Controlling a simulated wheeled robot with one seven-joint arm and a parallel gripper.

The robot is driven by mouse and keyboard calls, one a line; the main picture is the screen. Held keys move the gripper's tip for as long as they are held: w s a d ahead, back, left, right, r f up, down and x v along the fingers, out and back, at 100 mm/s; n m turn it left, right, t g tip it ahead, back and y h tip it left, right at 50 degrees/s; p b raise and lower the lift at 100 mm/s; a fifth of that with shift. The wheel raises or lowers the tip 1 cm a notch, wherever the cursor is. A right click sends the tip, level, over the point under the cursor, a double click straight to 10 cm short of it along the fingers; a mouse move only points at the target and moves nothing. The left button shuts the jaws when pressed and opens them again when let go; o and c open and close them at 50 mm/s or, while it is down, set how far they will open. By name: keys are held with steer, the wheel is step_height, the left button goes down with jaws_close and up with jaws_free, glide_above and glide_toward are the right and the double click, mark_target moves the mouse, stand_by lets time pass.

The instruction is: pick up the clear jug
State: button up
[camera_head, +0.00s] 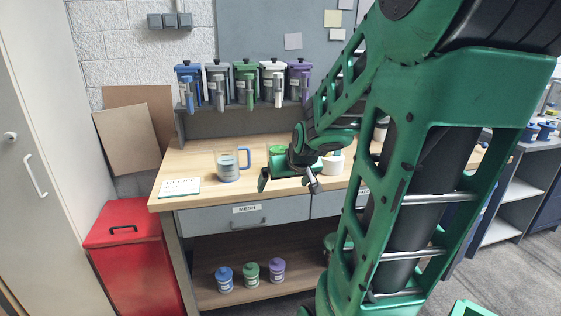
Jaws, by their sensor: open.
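The clear jug (228,166) stands upright on the left part of the wooden workbench (180,206). It has a blue handle on its right side and a pale label on its front. My gripper (287,188) is open and empty, with its dark fingers apart. It appears to the right of the jug in the picture, around the bench's front edge, and does not touch the jug. My green arm fills the right half of the view and hides much of the bench there.
A white card (180,187) lies left of the jug. A green object (277,152) and a white cup (333,164) stand right of it, near my gripper. Several lidded dispensers (246,83) line the rear shelf. A red bin (125,232) stands left of the bench.

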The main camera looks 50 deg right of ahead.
mark_target(285, 148)
steer(key=w+d+r+t+h, duration=0.45)
steer(key=w+d, duration=0.35)
steer(key=d, duration=0.4)
steer(key=shift+m+y, duration=0.35)
steer(key=shift+m, duration=0.05)
steer(key=shift+x, duration=4.9)
steer(key=shift+f, duration=0.1)
steer(key=shift+c, duration=0.3)
steer(key=c, duration=1.1)
